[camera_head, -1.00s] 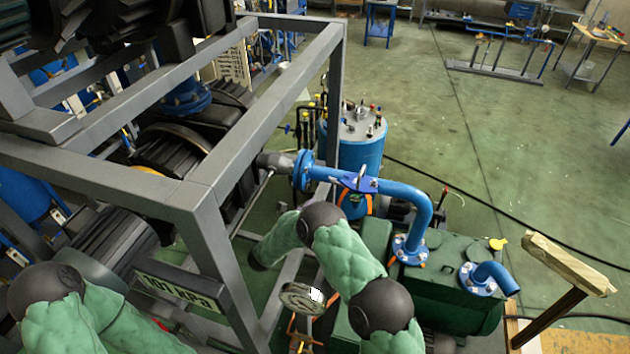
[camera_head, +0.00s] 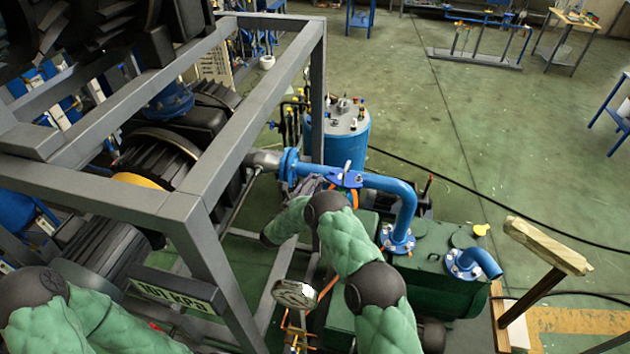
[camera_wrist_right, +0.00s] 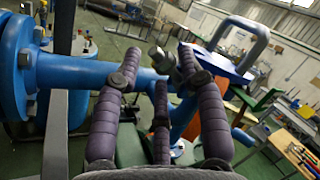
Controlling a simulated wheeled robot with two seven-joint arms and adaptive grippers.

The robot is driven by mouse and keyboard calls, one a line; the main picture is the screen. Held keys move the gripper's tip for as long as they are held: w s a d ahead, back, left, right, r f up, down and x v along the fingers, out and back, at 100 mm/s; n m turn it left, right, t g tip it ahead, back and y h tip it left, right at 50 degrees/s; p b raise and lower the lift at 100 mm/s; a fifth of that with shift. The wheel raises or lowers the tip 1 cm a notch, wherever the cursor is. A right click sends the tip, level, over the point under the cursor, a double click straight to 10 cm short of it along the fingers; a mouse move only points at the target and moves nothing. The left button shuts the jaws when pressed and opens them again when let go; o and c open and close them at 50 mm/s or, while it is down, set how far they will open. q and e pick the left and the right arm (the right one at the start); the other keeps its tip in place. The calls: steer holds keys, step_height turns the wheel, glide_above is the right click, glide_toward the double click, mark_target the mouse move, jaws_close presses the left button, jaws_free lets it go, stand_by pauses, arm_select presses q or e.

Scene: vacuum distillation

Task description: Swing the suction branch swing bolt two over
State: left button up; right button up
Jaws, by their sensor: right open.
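The blue suction branch pipe (camera_head: 385,183) runs from a flange on the frame side to an elbow above the green tank. A blue clamp fitting (camera_head: 345,179) with a small upright pin sits on it. My right gripper (camera_head: 313,184) is at the pipe just left of this fitting, partly hidden by my arm. In the right wrist view the gripper (camera_wrist_right: 155,70) is open, its padded purple fingers spread in front of the pipe (camera_wrist_right: 85,70). A grey bolt with a nut (camera_wrist_right: 158,58) shows between the fingers; I cannot tell whether they touch it. My left gripper is out of view.
A grey steel frame (camera_head: 265,95) stands left of the pipe, close to my right arm. A blue vessel (camera_head: 340,135) stands behind the pipe. The green tank (camera_head: 440,285) and a wooden-topped post (camera_head: 548,245) are at the right. Open floor lies beyond.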

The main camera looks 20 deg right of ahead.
steer(key=shift+w+d, duration=0.1)
steer(key=shift+d, duration=0.05)
steer(key=shift+c, duration=0.3)
jaws_close()
steer(key=shift+s+d+r+m+g+y+b, duration=0.15)
steer(key=shift+r+m+g+b, duration=0.2)
steer(key=shift+m+b, duration=0.45)
steer(key=shift+s+d+r+m+g+y+b, duration=0.15)
steer(key=shift+r+m+g+b, duration=0.15)
steer(key=shift+m+b, duration=0.5)
steer(key=shift+w+a, duration=0.1)
steer(key=shift+o, duration=0.3)
jaws_free()
steer(key=shift+a, duration=0.1)
steer(key=v, duration=1.1)
steer(key=shift+a, duration=0.35)
